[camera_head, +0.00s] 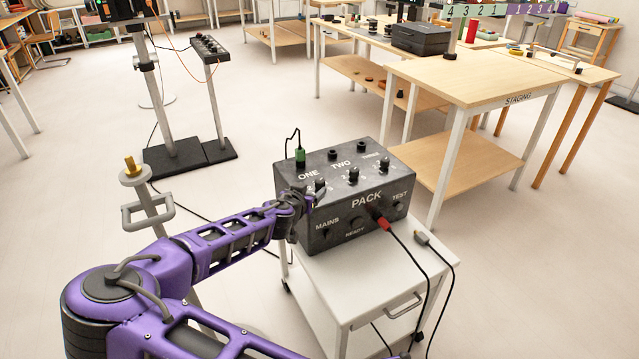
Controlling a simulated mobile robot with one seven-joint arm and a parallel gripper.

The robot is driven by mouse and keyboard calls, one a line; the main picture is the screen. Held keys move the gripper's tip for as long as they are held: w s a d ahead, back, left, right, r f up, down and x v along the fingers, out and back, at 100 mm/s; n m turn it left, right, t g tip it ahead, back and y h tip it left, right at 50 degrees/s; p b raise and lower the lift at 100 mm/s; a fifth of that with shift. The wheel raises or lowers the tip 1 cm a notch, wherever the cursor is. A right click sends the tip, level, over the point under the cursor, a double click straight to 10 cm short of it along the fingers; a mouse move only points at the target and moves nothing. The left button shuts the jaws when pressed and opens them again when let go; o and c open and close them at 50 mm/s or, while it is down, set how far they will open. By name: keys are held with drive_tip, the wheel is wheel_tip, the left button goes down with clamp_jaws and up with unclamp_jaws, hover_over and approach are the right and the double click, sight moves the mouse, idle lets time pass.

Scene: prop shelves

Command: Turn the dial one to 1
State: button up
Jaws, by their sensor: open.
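The black pack box (333,225) stands on a small white cart, its labels ONE, TWO and THREE along the top and MAINS, READY, PACK and TEXT-like lettering on the front. The dial one (319,184) is a small black knob below the label ONE; its exact setting is too small to read. Two similar dials sit to its right. My gripper (308,203) is at the left end of the box, close to dial one, at the end of my purple arm. It looks empty; whether it touches the dial cannot be told. Its fingers are small and partly hidden.
A green plug (300,156) with a black lead sits in the socket by ONE. A red plug (381,220) is in the box's front, its cable hanging over the white cart (365,285). A grey plug (423,239) lies at the cart's edge. The staging table (485,85) stands behind right.

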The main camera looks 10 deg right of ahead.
sight(319, 183)
drive_tip(key=x, duration=1)
drive_tip(key=shift+b, duration=0.3)
clamp_jaws()
